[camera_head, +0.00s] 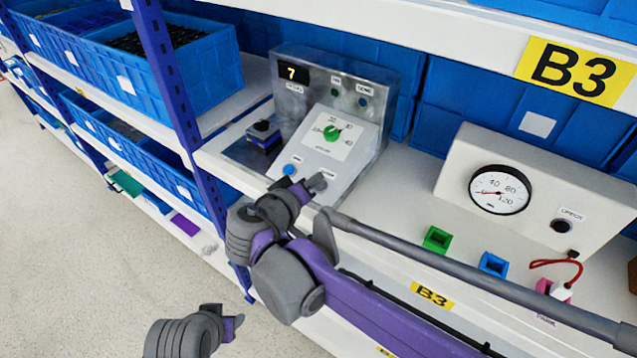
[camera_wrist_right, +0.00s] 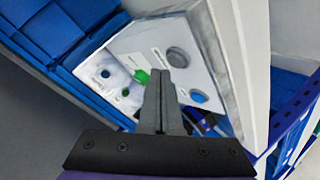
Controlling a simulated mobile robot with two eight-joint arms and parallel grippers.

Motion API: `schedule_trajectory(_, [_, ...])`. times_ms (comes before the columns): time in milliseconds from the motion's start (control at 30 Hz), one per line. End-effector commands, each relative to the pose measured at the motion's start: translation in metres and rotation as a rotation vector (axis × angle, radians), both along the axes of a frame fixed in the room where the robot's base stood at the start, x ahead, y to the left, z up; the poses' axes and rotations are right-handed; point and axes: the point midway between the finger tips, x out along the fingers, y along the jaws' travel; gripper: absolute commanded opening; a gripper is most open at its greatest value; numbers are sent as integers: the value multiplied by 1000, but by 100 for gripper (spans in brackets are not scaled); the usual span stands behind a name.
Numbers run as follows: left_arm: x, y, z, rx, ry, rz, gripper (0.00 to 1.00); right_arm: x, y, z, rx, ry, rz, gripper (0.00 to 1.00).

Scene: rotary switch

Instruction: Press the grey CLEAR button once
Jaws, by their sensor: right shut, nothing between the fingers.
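The grey button (camera_head: 317,183) sits at the lower right of the sloped white control panel (camera_head: 338,166), beside a small label too small to read. It also shows in the wrist view (camera_wrist_right: 178,57). A blue button (camera_head: 288,170) is to its left, and a green rotary knob (camera_head: 332,133) is above. My right gripper (camera_head: 305,190) is shut and empty, close in front of the grey button. In the wrist view its fingertips (camera_wrist_right: 161,75) appear just beside the button; I cannot tell whether they touch. My left gripper (camera_head: 236,324) is low at the bottom left, its fingers unclear.
A display (camera_head: 294,73) on the metal box reads 7. A dark block (camera_head: 264,134) stands left of the panel. A gauge box (camera_head: 545,190), green block (camera_head: 437,239) and blue block (camera_head: 493,264) are to the right. A blue shelf post (camera_head: 168,80) rises at the left.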

Motion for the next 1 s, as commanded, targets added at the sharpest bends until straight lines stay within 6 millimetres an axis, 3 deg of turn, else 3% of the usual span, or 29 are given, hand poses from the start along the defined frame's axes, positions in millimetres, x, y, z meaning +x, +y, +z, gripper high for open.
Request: schedule_trajectory(1000, [-2,0,-5,0,3,0,50,4,-3,-11,0,0,0,0])
